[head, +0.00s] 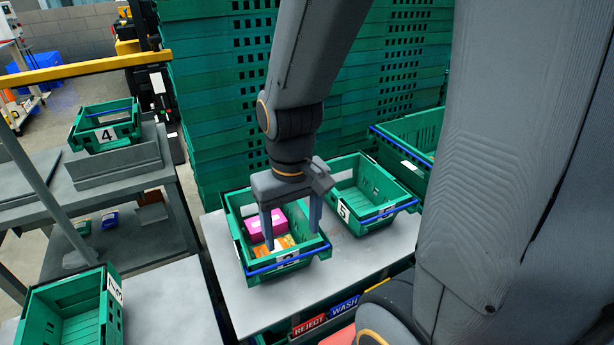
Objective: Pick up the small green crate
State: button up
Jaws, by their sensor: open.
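Several small green crates are in the head view, and I cannot tell which one the task means. My gripper (291,238) is open and points down over a green crate (232,213) on the grey table. Its fingers reach down in front of or into that crate; I cannot tell whether they touch it. This crate has a blue bar along its front, a partly hidden number label, and holds a pink box (266,224) and an orange item (272,246). An empty green crate marked 5 (370,185) stands just right of it.
A green crate marked 4 (105,134) sits on a grey stand at left. Another green crate (45,301) is at lower left, and one (420,130) at right. Stacked green crates (215,100) form a wall behind. The grey table (255,302) is bare in front.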

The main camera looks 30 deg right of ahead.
aim_at(352, 202)
jog(key=u, duration=0.05)
jog(key=k, duration=0.5)
jog(key=u, duration=2.05)
jog(key=k, duration=1.15)
jog(key=z, duration=2.1)
jog(key=i, duration=1)
